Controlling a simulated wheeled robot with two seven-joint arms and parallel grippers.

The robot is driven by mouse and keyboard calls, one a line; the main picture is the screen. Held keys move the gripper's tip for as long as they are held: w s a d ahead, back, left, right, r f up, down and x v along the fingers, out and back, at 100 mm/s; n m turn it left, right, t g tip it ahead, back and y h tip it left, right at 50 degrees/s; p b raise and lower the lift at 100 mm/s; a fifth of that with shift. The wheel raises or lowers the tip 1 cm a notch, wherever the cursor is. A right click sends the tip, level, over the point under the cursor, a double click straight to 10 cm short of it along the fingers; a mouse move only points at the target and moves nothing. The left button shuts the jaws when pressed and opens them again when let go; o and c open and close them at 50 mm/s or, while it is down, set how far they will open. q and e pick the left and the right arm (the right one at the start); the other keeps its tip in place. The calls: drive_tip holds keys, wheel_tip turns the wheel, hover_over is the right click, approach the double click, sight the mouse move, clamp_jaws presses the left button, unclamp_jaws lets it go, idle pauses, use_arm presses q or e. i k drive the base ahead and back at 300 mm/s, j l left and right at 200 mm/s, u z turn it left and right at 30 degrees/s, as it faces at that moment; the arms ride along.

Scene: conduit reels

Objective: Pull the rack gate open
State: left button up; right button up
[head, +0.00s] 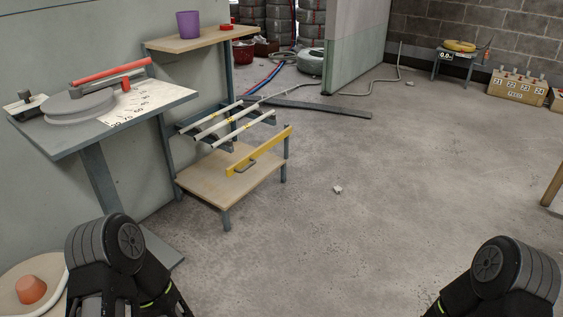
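The rack (226,187) stands left of centre against the wall, with grey posts and wooden shelves. Its gate is a yellow bar (262,148) across the front, above the lower shelf, reaching the right front post. Several white rods with yellow bands (232,128) lie on grey arms behind the gate. Black links of my two arms show at the bottom left and bottom right; neither gripper shows, and nothing of mine touches the gate.
A bending bench (150,104) with a grey disc and red lever stands left of the rack. A purple cup (187,24) is on the rack's top shelf. A dark strip (320,107) lies behind the rack. The floor in front and right is mostly clear, with a small pale scrap (337,189).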

sight(236, 167)
drive_tip(key=i+j+z, duration=0.35)
drive_tip(key=z, duration=0.15)
drive_tip(key=i+j+z, duration=0.5)
drive_tip(key=i+j, duration=0.15)
drive_tip(key=j, duration=0.15)
drive_tip(key=i+j, duration=0.2)
drive_tip(key=j, duration=0.15)
drive_tip(key=i+j, duration=0.15)
drive_tip(key=j, duration=0.15)
